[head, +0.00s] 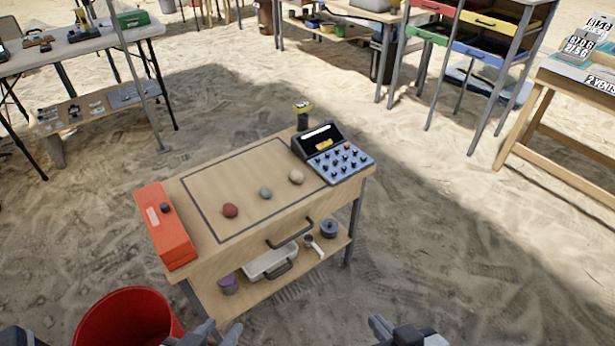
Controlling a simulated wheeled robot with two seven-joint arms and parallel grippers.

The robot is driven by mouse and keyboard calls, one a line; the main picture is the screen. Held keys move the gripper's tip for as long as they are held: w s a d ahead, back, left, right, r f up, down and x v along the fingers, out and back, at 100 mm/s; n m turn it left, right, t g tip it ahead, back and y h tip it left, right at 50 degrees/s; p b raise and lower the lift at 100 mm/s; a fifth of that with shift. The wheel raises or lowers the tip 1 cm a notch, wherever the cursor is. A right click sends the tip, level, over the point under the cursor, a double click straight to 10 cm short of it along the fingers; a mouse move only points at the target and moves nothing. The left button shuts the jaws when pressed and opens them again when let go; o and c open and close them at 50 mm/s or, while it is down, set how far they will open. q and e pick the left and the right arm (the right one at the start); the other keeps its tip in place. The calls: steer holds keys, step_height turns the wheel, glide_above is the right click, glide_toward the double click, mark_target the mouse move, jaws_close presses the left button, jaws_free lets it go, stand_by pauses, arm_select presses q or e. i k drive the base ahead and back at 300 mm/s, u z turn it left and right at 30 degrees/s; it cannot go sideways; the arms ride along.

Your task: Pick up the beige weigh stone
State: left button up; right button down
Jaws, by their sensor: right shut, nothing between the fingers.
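The beige stone (296,177) lies on the wooden cart top (240,170), inside a dark outlined rectangle. It is the rightmost of three stones in a slanting row. A grey stone (265,192) is in the middle and a dark red stone (230,210) is at the left. My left gripper (218,332) is at the bottom edge, in front of the cart and partly cut off, so its opening is unclear. My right gripper (379,322) is at the bottom edge, right of centre, shut and empty. Both are well apart from the stones.
A keypad device (340,160) stands right of the beige stone, and an orange-red box (165,228) at the cart's left end. A red bucket (125,318) stands on the sand at lower left. The cart's drawer handle (290,235) sticks out in front.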

mark_target(295, 176)
steer(key=z, duration=0.05)
steer(key=k, duration=0.35)
steer(key=z, duration=0.9)
steer(key=i, duration=1.2)
steer(key=u, duration=0.85)
